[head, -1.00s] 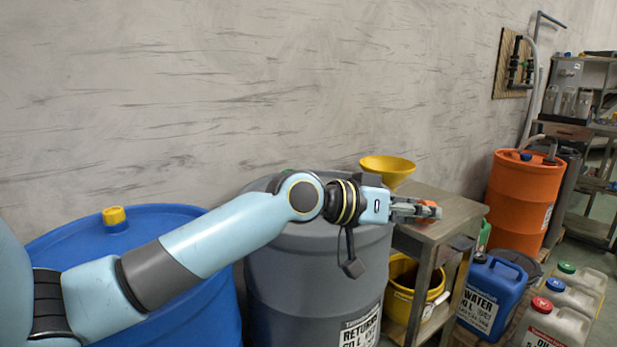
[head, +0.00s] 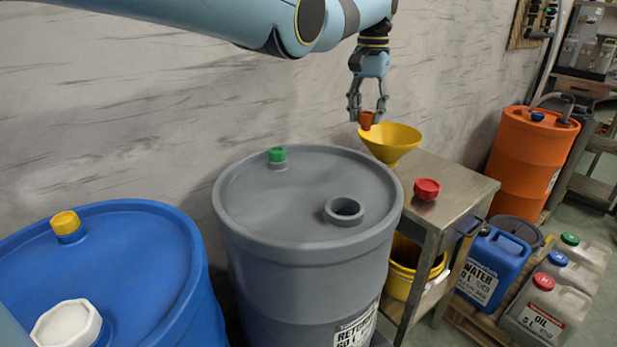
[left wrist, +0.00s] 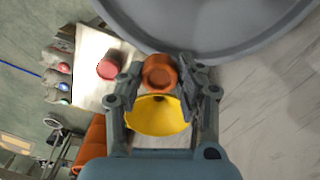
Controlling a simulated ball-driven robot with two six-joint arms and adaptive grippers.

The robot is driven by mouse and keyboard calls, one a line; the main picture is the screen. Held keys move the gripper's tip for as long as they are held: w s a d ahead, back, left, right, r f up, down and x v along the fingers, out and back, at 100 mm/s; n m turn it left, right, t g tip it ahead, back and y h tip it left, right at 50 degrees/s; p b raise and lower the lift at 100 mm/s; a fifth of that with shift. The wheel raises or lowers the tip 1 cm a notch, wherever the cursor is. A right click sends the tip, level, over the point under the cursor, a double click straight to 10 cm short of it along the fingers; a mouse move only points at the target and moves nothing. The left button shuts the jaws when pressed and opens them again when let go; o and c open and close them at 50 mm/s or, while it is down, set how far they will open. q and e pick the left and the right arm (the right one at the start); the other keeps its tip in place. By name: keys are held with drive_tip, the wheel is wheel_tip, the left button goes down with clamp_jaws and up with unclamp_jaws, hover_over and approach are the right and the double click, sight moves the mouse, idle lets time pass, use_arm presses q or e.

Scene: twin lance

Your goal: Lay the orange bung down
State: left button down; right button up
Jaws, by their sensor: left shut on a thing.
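The orange bung (head: 367,120) is held between the fingertips of my left gripper (head: 368,112), which points down. In the head view it hangs in front of the yellow funnel's rim, above the back left of the steel side table (head: 452,184). In the left wrist view the bung (left wrist: 159,73) sits between both fingers, with the yellow funnel (left wrist: 157,115) beyond it. A red bung (head: 426,188) lies on the table top. My right gripper does not show.
The yellow funnel (head: 391,142) stands at the table's back left. A grey drum (head: 300,215) with an open hole and a green cap (head: 277,155) stands left of the table. Bare table top shows around the red bung.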

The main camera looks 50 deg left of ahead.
use_arm(q)
drive_tip(key=shift+s+a+r, duration=0.1)
drive_tip(key=shift+s+r, duration=0.05)
drive_tip(key=shift+s, duration=0.25)
drive_tip(key=s+f+p, duration=0.1)
drive_tip(key=s+f, duration=0.1)
drive_tip(key=s, duration=0.1)
drive_tip(key=s+a+f+p, duration=0.1)
drive_tip(key=s+f, duration=0.1)
drive_tip(key=s, duration=0.2)
drive_tip(key=s+a+f+p, duration=0.1)
drive_tip(key=s+f, duration=0.1)
drive_tip(key=s, duration=0.1)
drive_tip(key=shift+s+a+p, duration=0.2)
drive_tip(key=shift+a+p, duration=0.05)
drive_tip(key=shift+p, duration=0.15)
drive_tip(key=shift+s+f, duration=0.2)
drive_tip(key=shift+f, duration=0.35)
wheel_tip(320, 180, down, 3)
drive_tip(key=shift+f, duration=0.2)
drive_tip(key=c, duration=0.9)
unclamp_jaws()
drive_tip(key=shift+r, duration=0.1)
